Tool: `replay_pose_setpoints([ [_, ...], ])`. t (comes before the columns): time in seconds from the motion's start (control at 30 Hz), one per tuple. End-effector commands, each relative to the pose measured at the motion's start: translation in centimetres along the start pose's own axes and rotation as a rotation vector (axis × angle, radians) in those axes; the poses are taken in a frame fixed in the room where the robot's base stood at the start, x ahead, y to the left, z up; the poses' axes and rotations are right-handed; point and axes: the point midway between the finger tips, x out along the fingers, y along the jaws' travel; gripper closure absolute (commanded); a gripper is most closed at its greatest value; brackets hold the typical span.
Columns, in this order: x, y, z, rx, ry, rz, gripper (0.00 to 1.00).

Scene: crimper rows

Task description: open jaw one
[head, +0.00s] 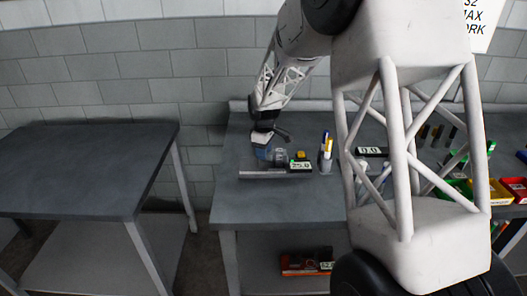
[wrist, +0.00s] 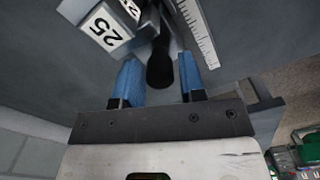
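My gripper (wrist: 160,78) is open in the wrist view, its two blue fingers apart. A dark, rounded handle (wrist: 160,66) shows between the fingers, with a visible gap on each side. It joins a grey metal device (wrist: 150,22), partly cut off at the top edge. In the head view my gripper (head: 264,152) is low over the left part of the bench, beside the grey device (head: 281,157). The fingers and the arm hide part of it. I cannot tell which part is jaw one, or whether it is open.
A block labelled 25 (wrist: 106,30) and a ruler (wrist: 198,32) flank the handle. A pen cup (head: 326,160) stands to the right, with a 0.0 display (head: 371,151) beyond. Coloured bins (head: 500,191) sit far right. An empty table (head: 85,165) stands left.

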Motion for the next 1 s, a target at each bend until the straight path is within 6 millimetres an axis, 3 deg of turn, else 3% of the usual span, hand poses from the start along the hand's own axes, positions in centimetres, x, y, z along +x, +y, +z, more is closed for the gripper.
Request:
replay_pose_setpoints([
  [0.03,0.0,0.0,0.0,0.000,0.000,0.000,0.70],
  [0.23,0.0,0.0,0.0,0.000,0.000,0.000,1.00],
  [0.47,0.0,-0.1,-0.3,-0.001,0.000,0.000,1.00],
  [0.73,0.0,-1.1,-2.5,-0.001,0.000,0.000,1.00],
  [1.0,0.0,-1.1,-2.7,0.000,0.000,0.000,1.00],
])
